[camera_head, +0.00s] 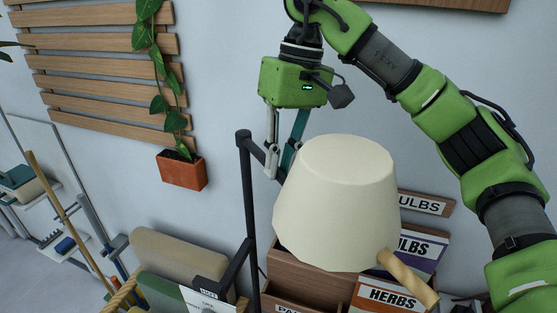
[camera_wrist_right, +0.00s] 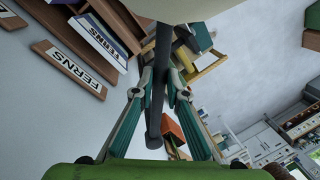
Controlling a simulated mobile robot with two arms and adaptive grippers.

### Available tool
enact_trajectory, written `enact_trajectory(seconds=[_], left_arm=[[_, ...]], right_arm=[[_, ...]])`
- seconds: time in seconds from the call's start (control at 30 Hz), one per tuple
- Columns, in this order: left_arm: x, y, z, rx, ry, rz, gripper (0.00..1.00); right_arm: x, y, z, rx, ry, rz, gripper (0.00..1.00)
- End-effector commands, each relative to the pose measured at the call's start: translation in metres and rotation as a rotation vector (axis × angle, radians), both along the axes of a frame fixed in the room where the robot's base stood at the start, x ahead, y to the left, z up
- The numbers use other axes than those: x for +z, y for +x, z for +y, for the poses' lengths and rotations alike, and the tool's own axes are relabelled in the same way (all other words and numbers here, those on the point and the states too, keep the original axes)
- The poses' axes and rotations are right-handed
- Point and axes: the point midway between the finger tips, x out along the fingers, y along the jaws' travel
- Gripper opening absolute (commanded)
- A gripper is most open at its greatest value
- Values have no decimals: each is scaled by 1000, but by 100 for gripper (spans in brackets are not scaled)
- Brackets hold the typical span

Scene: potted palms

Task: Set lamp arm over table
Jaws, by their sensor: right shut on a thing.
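The lamp has a cream cone shade (camera_head: 337,203) and a dark upright pole (camera_head: 249,210). Its dark lamp arm (camera_head: 255,151) runs from the pole's top towards the shade, partly hidden by my fingers. My right gripper (camera_head: 279,168) comes down from above and is shut on the lamp arm, between pole and shade. In the right wrist view the dark bar (camera_wrist_right: 163,45) passes between the two fingertips (camera_wrist_right: 162,85), with the shade (camera_wrist_right: 205,8) at the top edge. I cannot make out a table for certain. My left gripper is not in view.
Wooden boxes with labelled packets, one reading HERBS (camera_head: 391,297), stand below and behind the shade. A terracotta planter (camera_head: 182,170) hangs on a slatted wall panel (camera_head: 95,60). A beige padded object (camera_head: 178,258) is left of the pole. The wall is close behind.

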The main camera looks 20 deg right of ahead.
Motion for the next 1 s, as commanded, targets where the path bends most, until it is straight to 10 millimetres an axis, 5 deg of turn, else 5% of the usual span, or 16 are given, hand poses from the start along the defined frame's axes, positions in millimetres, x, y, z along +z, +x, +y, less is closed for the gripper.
enact_trajectory(seconds=[0.17,0.2,0.23,0.67,1.0], left_arm=[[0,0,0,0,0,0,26],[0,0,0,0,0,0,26],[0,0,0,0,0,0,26],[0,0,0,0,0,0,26],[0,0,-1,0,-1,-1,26]], right_arm=[[2,0,-1,2,0,-4,0],[2,0,-1,2,0,-4,24],[2,0,-1,1,0,-3,30],[5,0,-1,1,0,-2,30],[54,3,-11,-4,-1,-7,30]])
